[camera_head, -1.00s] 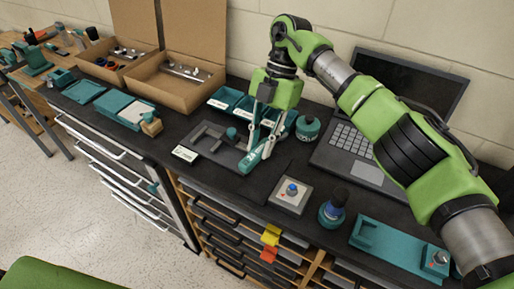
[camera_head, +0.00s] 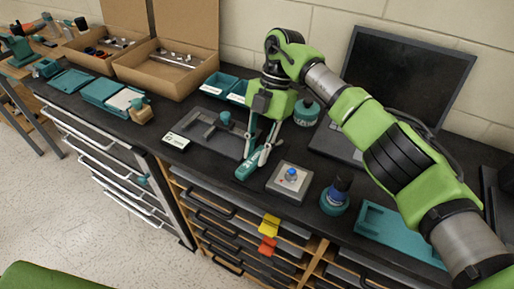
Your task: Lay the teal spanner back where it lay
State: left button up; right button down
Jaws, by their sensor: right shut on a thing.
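My right gripper (camera_head: 258,157) points down and is shut on the teal spanner (camera_head: 245,171). The spanner is slanted, its near end close to the front part of the black worktop. Whether it touches the worktop I cannot tell. The gripper fingers hide part of it. A dark grey holder (camera_head: 203,145) with raised bars and a teal knob lies just left of the gripper. A white label (camera_head: 176,141) stands at its left corner. My left gripper is not in view.
A grey button box (camera_head: 281,188) with a blue button sits close right of the spanner. A blue-capped teal bottle (camera_head: 333,204) and a teal tray (camera_head: 385,236) stand farther right. A laptop (camera_head: 400,75), a round teal container (camera_head: 307,112) and teal bins (camera_head: 220,85) are behind.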

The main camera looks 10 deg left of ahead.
jog(key=shift+f, duration=0.4)
dwell(0.4)
jog(key=c, duration=1.7)
grip_release()
jog(key=v, duration=0.7)
jog(key=shift+d+r, duration=0.1)
jog(key=shift+r, duration=0.1)
